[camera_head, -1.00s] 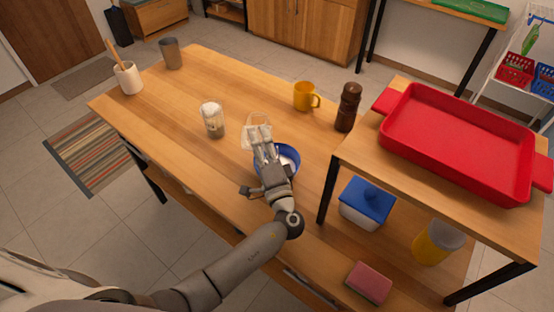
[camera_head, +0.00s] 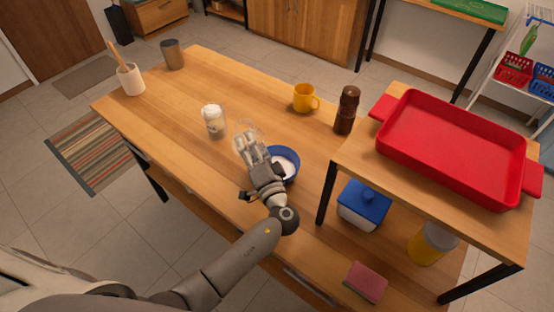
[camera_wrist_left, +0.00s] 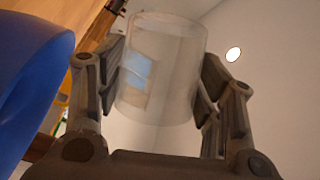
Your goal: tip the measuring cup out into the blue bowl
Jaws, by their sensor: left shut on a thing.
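My left gripper (camera_head: 252,152) is shut on a clear measuring cup (camera_head: 247,132) above the table, just left of the blue bowl (camera_head: 295,173). The bowl stands on the table with white contents showing inside, its left part hidden by my gripper. In the left wrist view the see-through cup (camera_wrist_left: 160,65) sits between both fingers, and I see no contents in it. The blue bowl (camera_wrist_left: 32,80) fills the left edge there. The cup's exact tilt is hard to tell. My right gripper is not in view.
A white-topped jar (camera_head: 213,120) stands left of the cup. A yellow mug (camera_head: 303,98) and a dark pepper mill (camera_head: 347,110) stand behind the bowl. A raised shelf with a red tray (camera_head: 455,150) is at right. The table's left part is mostly clear.

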